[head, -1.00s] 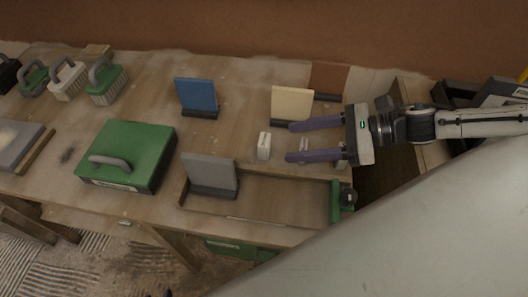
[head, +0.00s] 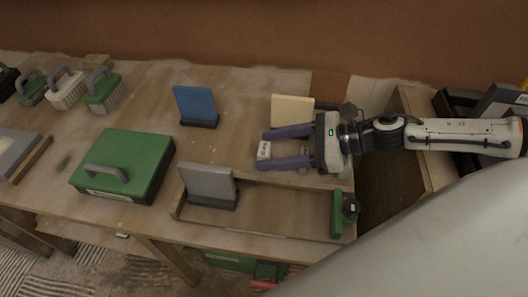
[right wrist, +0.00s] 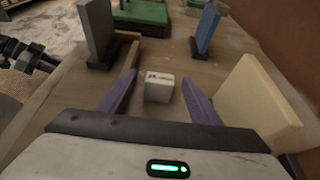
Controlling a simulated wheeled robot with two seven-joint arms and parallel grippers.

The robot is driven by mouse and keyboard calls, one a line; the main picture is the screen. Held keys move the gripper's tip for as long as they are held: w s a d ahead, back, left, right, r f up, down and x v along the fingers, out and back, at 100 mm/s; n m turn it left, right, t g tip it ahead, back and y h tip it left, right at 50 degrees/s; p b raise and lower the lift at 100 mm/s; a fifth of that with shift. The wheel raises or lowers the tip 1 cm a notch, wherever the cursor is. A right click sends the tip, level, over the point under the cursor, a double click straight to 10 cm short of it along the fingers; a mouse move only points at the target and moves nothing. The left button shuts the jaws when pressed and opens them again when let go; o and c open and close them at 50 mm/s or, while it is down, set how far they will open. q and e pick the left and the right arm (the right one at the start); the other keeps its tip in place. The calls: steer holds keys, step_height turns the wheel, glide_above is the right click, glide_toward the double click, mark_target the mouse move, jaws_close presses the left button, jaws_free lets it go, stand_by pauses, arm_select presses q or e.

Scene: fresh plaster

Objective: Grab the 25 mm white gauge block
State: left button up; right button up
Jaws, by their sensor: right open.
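The white gauge block (head: 264,150) stands on the workbench, partly hidden by my right gripper in the head view. In the right wrist view the white block (right wrist: 159,88) shows dark lettering on its top and sits between the two purple fingers. My right gripper (head: 263,151) is open, with one finger on either side of the block. No contact between fingers and block shows in the right wrist view (right wrist: 155,95).
A cream plate (head: 292,109) on a stand is close beside the right gripper's far finger. A grey plate (head: 208,182) stands in front, by a shallow wooden frame (head: 280,208). A blue plate (head: 195,103) and a green case (head: 125,163) are further left. Bare bench lies left of the block.

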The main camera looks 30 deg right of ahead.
steer(key=shift+w+a+f, duration=0.1)
steer(key=shift+a, duration=0.05)
steer(key=c, duration=1.1)
